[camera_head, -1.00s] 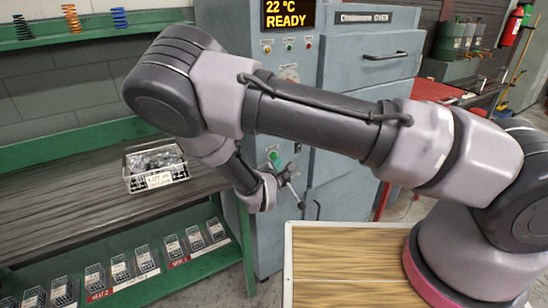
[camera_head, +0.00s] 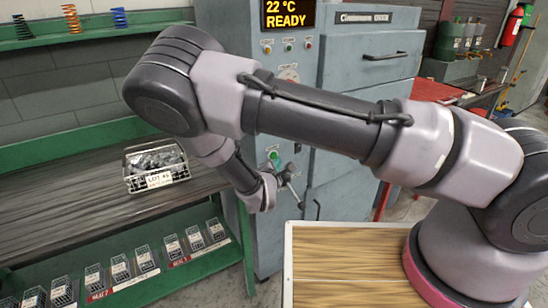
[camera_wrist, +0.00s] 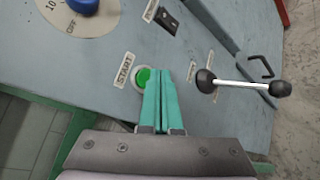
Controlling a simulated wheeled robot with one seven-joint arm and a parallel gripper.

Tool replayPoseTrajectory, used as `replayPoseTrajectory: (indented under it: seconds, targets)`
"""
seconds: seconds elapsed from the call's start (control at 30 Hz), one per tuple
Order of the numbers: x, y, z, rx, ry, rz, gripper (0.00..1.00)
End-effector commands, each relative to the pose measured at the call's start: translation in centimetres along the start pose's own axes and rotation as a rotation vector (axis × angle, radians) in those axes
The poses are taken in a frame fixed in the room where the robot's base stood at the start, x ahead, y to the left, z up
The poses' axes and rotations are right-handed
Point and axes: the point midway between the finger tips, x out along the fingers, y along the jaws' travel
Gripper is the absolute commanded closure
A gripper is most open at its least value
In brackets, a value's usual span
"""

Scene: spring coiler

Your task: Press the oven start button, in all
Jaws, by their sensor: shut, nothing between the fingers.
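The oven (camera_head: 350,95) is a grey-blue cabinet. The green start button (camera_wrist: 143,77) is round and set in its panel, beside a START label (camera_wrist: 124,70) in the wrist view. My gripper (camera_wrist: 159,72) has teal fingers, shut together with nothing between them. The fingertips overlap the right part of the button in the wrist view; whether they touch it I cannot tell. In the head view, a green spot on the panel (camera_head: 273,155) shows just above my wrist, and my fingers are mostly hidden. The display (camera_head: 288,15) reads 22 °C READY.
A lever with black ball ends (camera_wrist: 245,87) sticks out just right of my fingers. A blue knob (camera_wrist: 84,5) and a small black switch (camera_wrist: 167,20) are on the same panel. A basket of parts (camera_head: 155,165) stands on the bench at left.

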Motion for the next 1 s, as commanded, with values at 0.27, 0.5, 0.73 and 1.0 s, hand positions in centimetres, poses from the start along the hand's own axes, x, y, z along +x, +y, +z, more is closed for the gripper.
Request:
replayPoseTrajectory:
  seconds: [0.27,0.5,0.73,1.0]
  targets:
    - [0.34,0.23,-0.18,0.001,-0.001,-0.001,1.0]
    - [0.58,0.45,-0.42,0.0,0.0,0.0,1.0]
    - [0.6,0.45,-0.42,0.0,0.0,0.0,1.0]
    - [0.77,0.59,-0.58,0.0,0.0,0.0,1.0]
